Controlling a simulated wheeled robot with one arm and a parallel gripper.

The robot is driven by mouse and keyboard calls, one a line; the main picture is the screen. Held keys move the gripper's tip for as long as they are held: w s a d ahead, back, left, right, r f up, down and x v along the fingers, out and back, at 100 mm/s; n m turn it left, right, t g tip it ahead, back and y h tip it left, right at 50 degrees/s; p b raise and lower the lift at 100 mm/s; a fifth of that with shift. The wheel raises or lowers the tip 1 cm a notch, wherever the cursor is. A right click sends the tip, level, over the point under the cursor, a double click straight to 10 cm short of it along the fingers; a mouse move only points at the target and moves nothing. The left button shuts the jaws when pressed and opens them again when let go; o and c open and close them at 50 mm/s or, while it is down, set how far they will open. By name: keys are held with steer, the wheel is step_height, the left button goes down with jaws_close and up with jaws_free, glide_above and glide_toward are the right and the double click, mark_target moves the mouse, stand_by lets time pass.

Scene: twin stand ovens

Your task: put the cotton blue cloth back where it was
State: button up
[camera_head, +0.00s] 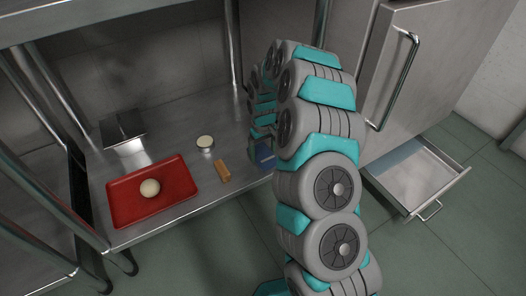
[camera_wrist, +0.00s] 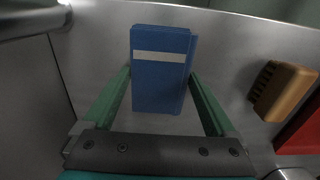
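The folded blue cloth (camera_wrist: 160,85) has a pale stripe across it and shows in the middle of the wrist view. My gripper (camera_wrist: 160,72) has one green finger along each side of the cloth, at or very near its edges. I cannot tell whether the fingers press on it or stand just apart. In the head view a corner of the blue cloth (camera_head: 264,155) shows at the front right of the low metal shelf (camera_head: 185,205), beside my arm.
A red tray (camera_head: 178,205) with a pale round ball (camera_head: 150,188) lies left on the shelf. A tan brush-like block (camera_head: 223,171), a small round tin (camera_head: 205,142) and a metal box (camera_head: 123,128) are nearby. An open drawer (camera_head: 415,178) juts out at right.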

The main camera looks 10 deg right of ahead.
mark_target(263, 154)
steer(key=shift+o, duration=0.4)
steer(key=shift+r, duration=0.1)
step_height(263, 154, up, 12)
steer(key=s+a+r, duration=0.2)
steer(key=s+r, duration=0.5)
steer(key=s, duration=0.1)
steer(key=s+d+r+m+g, duration=0.1)
steer(key=s+r, duration=0.2)
steer(key=s, duration=1.4)
steer(key=s+d+r+m, duration=0.1)
steer(key=s+r+m, duration=0.1)
steer(key=s, duration=1.6)
steer(key=shift+s+r+m+g+p, duration=0.2)
steer(key=shift+r+m+g+p, duration=0.15)
steer(key=shift+r, duration=0.25)
